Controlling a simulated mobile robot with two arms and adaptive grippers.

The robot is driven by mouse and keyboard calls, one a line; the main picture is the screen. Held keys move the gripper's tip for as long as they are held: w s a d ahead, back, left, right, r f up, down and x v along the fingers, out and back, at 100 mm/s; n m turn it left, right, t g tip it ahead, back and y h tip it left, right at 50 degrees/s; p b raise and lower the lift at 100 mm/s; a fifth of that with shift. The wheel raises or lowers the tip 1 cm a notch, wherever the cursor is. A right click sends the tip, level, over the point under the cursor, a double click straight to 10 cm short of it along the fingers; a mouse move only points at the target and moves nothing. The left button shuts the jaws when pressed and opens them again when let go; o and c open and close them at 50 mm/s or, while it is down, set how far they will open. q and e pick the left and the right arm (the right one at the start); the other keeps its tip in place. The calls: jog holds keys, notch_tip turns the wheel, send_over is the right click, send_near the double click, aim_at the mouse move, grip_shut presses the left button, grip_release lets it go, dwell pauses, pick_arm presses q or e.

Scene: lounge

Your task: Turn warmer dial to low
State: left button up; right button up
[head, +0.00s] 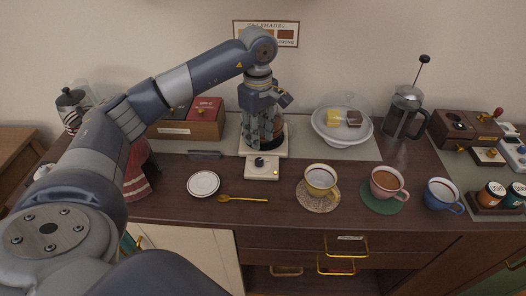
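The warmer (262,173) is a cream-coloured unit on the sideboard, with a dark dial (259,162) on its low front part. The dial's setting marks are too small to read. A dark glass vessel, partly hidden by my gripper, seems to stand on the warmer's rear plate. My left gripper (261,143) points down over the warmer, just behind the dial in the picture. Its fingers hang close together in front of the vessel; whether they are open or shut, or touch anything, is unclear. My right gripper is out of view.
A white saucer (203,184) and a gold spoon (243,199) lie in front. A yellow cup (320,179), a pink cup (386,182) and a blue cup (443,195) stand to the right. A domed cake stand (342,136) and a French press (404,113) are behind.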

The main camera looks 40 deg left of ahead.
pick_arm(q)
jog(key=p, duration=0.1)
send_over(259, 160)
notch_tip(259, 160, down, 5)
jog(key=shift+s+f, duration=0.1)
jog(key=shift+s, duration=0.05)
jog(key=shift+w+f, duration=0.2)
jog(key=shift+f, duration=1)
jog(key=shift+f+p, duration=0.3)
jog(key=shift+f, duration=0.4)
jog(key=c, duration=0.6)
grip_shut()
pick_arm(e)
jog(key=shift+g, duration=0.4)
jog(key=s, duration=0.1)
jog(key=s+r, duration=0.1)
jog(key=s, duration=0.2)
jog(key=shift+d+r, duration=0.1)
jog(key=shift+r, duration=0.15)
